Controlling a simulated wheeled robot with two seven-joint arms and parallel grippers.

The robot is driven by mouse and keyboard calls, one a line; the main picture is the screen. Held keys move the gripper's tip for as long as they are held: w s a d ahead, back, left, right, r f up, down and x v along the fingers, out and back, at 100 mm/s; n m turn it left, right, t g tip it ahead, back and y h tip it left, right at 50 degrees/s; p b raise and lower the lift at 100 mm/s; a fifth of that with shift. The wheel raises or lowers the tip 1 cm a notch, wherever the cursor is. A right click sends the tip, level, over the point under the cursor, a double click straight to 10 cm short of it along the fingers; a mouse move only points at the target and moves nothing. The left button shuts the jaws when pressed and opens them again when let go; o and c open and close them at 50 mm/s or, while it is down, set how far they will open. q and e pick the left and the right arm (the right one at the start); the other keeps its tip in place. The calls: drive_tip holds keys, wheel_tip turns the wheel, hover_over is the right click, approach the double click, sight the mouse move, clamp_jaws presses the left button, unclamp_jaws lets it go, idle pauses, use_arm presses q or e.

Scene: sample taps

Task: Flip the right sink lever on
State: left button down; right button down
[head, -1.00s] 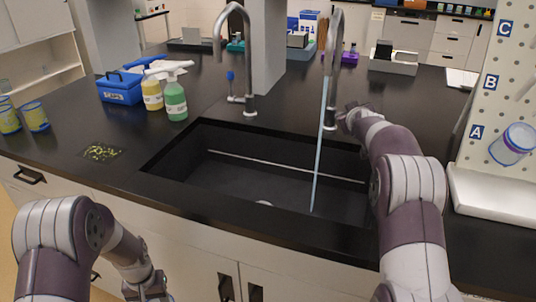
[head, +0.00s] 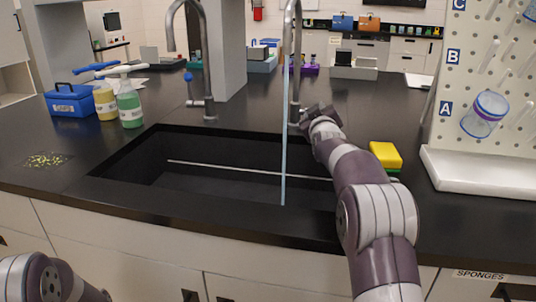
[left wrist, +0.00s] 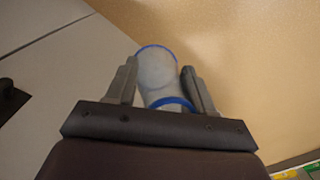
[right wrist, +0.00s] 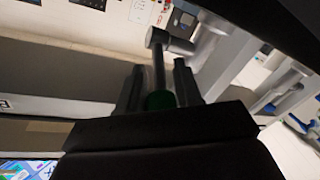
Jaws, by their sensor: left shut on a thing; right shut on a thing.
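The right tap (head: 296,45) stands behind the sink (head: 150,195), and a thin stream of water (head: 284,150) falls from its spout into the basin. My right gripper (head: 318,112) is at the base of this tap. In the right wrist view, my right gripper (right wrist: 158,90) is shut around the green knob (right wrist: 160,100) of the dark lever (right wrist: 158,65). The left tap (head: 205,60) has a blue-knobbed lever (head: 189,90) and shows no water. My left gripper (left wrist: 163,85) is shut on a clear container (left wrist: 157,75) with blue rims, outside the head view.
A blue box (head: 72,100), a yellow bottle (head: 105,100) and a green bottle (head: 130,108) stand left of the sink. A yellow sponge (head: 384,155) lies right of my right arm. A pegboard (head: 480,70) with a white tray (head: 480,178) is at right.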

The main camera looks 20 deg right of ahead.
drive_tip(key=c, duration=0.9)
unclamp_jaws()
drive_tip(key=shift+f, duration=0.1)
drive_tip(key=v, duration=0.7)
drive_tip(key=shift+s, duration=0.3)
